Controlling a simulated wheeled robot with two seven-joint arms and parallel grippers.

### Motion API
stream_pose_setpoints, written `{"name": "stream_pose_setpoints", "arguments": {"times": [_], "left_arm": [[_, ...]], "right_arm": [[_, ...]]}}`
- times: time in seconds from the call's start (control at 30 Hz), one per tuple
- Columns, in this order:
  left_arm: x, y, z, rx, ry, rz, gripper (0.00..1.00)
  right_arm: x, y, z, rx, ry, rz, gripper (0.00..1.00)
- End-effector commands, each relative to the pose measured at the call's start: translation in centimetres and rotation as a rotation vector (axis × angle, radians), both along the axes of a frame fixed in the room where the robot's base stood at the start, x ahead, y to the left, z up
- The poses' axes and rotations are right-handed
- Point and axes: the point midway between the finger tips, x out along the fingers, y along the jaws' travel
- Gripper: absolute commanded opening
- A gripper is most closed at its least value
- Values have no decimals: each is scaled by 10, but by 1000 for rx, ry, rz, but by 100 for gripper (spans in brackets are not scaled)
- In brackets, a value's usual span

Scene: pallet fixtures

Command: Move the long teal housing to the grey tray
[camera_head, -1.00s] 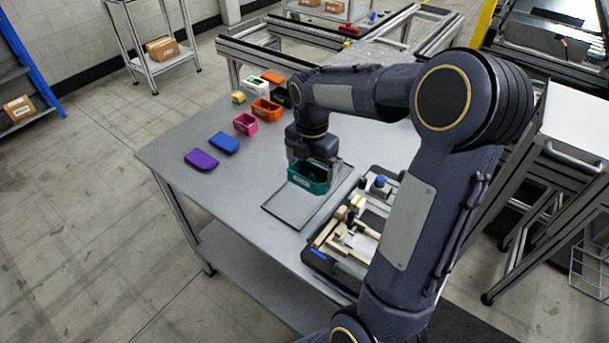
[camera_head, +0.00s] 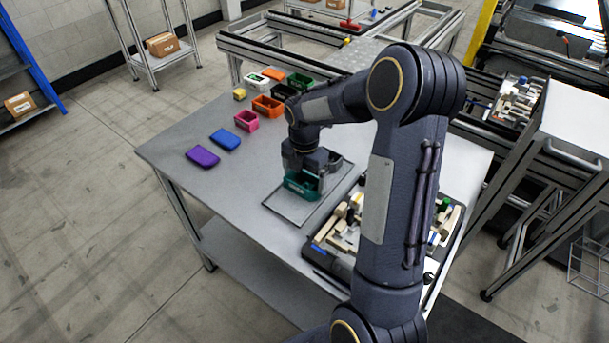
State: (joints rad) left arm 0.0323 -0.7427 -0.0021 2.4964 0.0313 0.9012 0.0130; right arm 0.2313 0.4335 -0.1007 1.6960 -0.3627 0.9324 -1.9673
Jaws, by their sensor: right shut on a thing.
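The long teal housing (camera_head: 298,189) is an open-topped box at the front middle of the metal table. My right gripper (camera_head: 308,181) comes down from above and is shut on it, hiding part of its top. The grey tray (camera_head: 285,208) is a flat, dark-rimmed plate on the table. The housing stands over the tray's far part; I cannot tell whether it touches the tray floor. My left gripper is not in view.
Pink (camera_head: 246,121), orange (camera_head: 267,107) and green (camera_head: 301,81) housings stand further back. A black kit tray (camera_head: 325,262) with wooden parts lies right of the grey tray, partly behind my arm.

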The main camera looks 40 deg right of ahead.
Motion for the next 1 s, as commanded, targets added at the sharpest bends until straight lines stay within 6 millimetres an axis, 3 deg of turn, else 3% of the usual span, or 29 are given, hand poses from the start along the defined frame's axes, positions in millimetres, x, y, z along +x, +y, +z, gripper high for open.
{"name": "stream_pose_setpoints", "arguments": {"times": [0.03, 0.07, 0.13, 0.47, 1.0], "left_arm": [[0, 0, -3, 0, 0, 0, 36], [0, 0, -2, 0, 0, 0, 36], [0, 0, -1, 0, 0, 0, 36], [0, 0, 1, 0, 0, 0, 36], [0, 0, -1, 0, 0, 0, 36]], "right_arm": [[0, 0, -3, 0, 0, 0, 65], [0, 0, -3, 0, 1, 0, 93], [0, 0, -2, 0, 1, 0, 100], [0, 0, 7, 0, -2, 0, 100], [1, 0, 108, 0, -2, 0, 100]]}}
